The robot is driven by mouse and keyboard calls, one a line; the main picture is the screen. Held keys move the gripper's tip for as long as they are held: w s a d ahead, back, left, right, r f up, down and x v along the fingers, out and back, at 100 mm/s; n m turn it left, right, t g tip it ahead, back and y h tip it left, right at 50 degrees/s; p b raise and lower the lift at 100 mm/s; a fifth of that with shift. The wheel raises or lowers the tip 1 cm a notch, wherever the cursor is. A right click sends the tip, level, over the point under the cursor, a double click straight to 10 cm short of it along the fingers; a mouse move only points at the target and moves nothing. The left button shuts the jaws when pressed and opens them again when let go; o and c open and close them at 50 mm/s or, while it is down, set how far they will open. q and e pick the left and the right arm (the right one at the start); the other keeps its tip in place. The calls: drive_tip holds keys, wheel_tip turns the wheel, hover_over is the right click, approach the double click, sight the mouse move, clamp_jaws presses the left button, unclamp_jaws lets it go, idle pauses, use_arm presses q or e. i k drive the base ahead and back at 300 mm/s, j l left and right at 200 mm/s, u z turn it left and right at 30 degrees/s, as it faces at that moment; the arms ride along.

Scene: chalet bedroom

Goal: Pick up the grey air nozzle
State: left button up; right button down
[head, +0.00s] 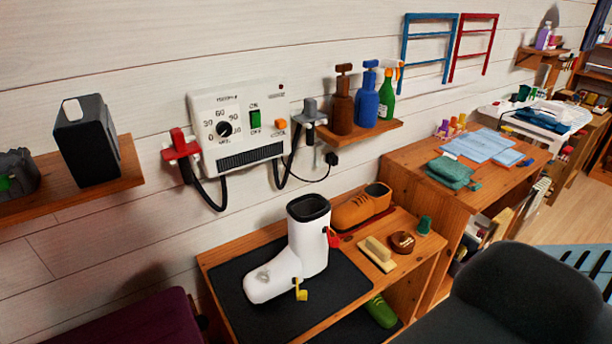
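The grey air nozzle (310,112) sits in a small holder on the white wall, at the right side of a white control box (240,124). A dark hose (287,168) loops below it toward the box. A similar red nozzle (181,146) sits in a holder at the left side of the box, with its own hose. Neither of my grippers shows in the head view.
A shelf with bottles (367,97) is right of the nozzle. A dark rounded shape (525,295) fills the lower right.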

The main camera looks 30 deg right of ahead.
sight(311, 113)
drive_tip(key=l+u, duration=0.25)
drive_tip(key=l, duration=0.2)
drive_tip(key=k+l+u, duration=0.1)
drive_tip(key=l+u, duration=0.15)
drive_tip(key=l, duration=0.15)
drive_tip(key=k+l+u, duration=0.25)
drive_tip(key=l, duration=0.2)
drive_tip(key=l+u, duration=0.25)
drive_tip(key=l, duration=0.15)
